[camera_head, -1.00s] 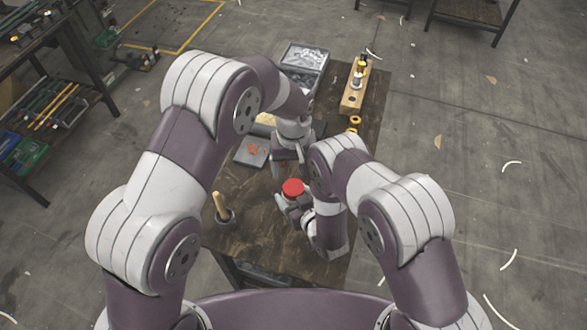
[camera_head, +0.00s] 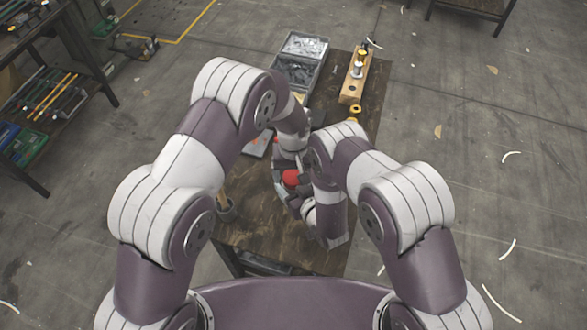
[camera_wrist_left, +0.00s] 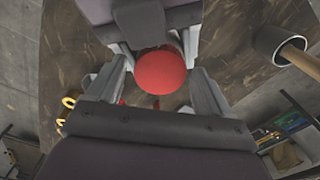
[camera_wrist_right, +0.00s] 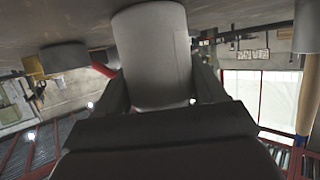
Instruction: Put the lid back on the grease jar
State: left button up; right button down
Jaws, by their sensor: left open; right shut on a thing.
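A red round top (camera_head: 291,178), which looks like the jar's lid, shows in the head view and in the left wrist view (camera_wrist_left: 160,71). My left gripper (camera_wrist_left: 157,62) is open, its fingers on either side of the red top; whether they touch it I cannot tell. My right gripper (camera_wrist_right: 158,88) is shut on a pale grey cylinder (camera_wrist_right: 152,55), which looks like the grease jar, held beside the red top. The jar's rim is hidden, so I cannot tell whether the lid is seated on it.
A dark pot (camera_head: 226,209) with a wooden handle stands at the table's left. Grey bins (camera_head: 299,66) and a wooden block (camera_head: 354,84) with bottles are at the back. Yellow rings (camera_head: 355,110) lie near the block. The front of the brown table (camera_head: 262,230) is clear.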

pick_arm(q)
jog(key=c, duration=1.1)
jog(key=m, duration=0.3)
jog(key=o, duration=1.2)
jog(key=shift+r, duration=2.25)
jog(key=shift+o, duration=1.4)
